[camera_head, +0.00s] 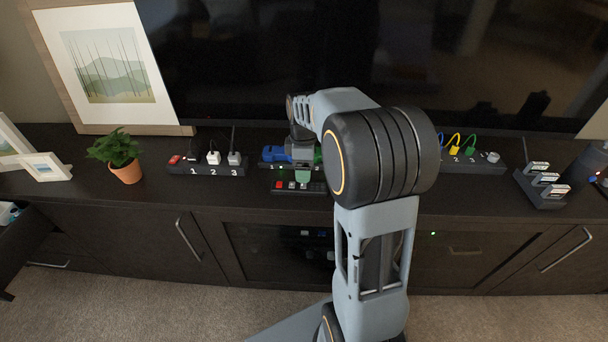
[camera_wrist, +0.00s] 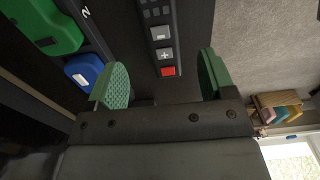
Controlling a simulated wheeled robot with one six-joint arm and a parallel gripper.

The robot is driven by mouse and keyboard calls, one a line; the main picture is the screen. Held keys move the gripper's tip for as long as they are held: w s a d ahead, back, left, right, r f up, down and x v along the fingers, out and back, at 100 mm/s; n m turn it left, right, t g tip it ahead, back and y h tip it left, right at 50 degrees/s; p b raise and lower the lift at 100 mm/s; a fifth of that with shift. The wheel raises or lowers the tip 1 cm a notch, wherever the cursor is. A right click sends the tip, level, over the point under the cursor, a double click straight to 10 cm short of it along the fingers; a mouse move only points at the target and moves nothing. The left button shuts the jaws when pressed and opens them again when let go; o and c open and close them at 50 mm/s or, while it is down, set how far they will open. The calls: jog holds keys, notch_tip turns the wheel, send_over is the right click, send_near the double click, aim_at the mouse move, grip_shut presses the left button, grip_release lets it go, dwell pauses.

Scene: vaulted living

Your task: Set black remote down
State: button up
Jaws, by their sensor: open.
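The black remote (camera_head: 312,188), with a red button and grey buttons, lies on the dark cabinet top (camera_head: 250,203) near its front edge, in front of a row of small devices. In the wrist view the remote (camera_wrist: 181,45) extends up from between my fingers, its red-button end closest to me. My gripper (camera_wrist: 163,82) is open, with a green fingertip on each side of the remote and a visible gap to both. In the head view my arm hides most of the gripper and part of the remote's surroundings.
A blue object (camera_head: 274,154) stands just behind the remote. A numbered power strip (camera_head: 207,170) and a potted plant (camera_head: 126,172) are to the left. Another strip with cables (camera_head: 470,160) and a stepped holder (camera_head: 540,190) are to the right. The TV (camera_head: 260,60) stands behind.

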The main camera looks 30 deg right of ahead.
jog(key=s+a+r+m+t, duration=0.1)
jog(key=s+a+r+m, duration=0.4)
jog(key=s, duration=0.2)
jog(key=s+a+f+m+t, duration=0.2)
jog(key=s+a+m, duration=0.2)
jog(key=s+m, duration=0.3)
jog(key=shift+s+f+p, duration=0.15)
jog(key=shift+s+p, duration=0.2)
jog(key=shift+s, duration=0.55)
